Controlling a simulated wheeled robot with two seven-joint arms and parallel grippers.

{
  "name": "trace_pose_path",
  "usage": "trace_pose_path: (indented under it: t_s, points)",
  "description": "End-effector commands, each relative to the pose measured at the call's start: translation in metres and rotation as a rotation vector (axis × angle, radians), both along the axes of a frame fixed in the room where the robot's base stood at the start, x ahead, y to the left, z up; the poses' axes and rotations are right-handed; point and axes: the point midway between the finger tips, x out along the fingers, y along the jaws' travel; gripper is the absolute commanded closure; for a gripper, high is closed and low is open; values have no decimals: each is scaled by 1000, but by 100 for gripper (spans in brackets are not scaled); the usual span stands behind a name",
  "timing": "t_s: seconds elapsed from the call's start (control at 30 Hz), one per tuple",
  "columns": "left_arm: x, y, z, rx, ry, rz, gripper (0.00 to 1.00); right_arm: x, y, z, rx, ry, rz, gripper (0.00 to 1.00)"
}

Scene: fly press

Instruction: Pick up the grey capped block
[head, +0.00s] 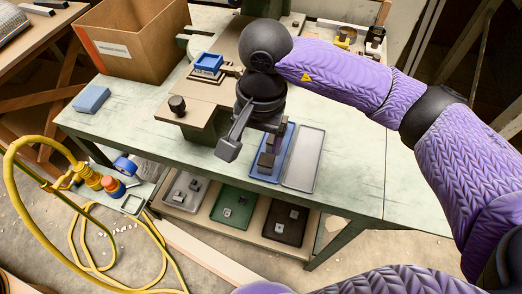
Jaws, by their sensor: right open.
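My right gripper (252,146) hangs over the front edge of the green bench, its fingers spread apart and pointing down. Just below and right of it, a small dark grey-brown block (266,160) sits in the shallow blue tray (284,155). It may be the grey capped block, but its cap is too small to make out. The gripper partly covers the tray's left side and whatever lies there. I see no block held between the fingers. My left gripper is not in view.
An empty grey tray (304,158) lies right of the blue one. The press plate (195,113) with a dark knob and blue fixture (208,63) stands left of the gripper. A cardboard box (130,50) and blue block (91,99) are farther left. Bins (233,208) sit below.

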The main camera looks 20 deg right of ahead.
Motion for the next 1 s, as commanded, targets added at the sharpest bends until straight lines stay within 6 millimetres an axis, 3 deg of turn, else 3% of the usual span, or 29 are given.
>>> trace_pose_path:
  t_s: [0.07, 0.17, 0.5, 0.8, 1.0]
  points:
    - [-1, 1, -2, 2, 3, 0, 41, 5, -14, 0, -77, -23, 17, 15]
    - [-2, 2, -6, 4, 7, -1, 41, 5, -16, -14, -89, -23, 21, 15]
    - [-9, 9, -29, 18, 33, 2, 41, 3, -18, -88, -82, -20, 19, 15]
    - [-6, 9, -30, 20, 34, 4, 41, 3, -18, -95, -81, -24, 18, 15]
    - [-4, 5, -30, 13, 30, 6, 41, 3, -18, -95, -80, -25, 18, 55]
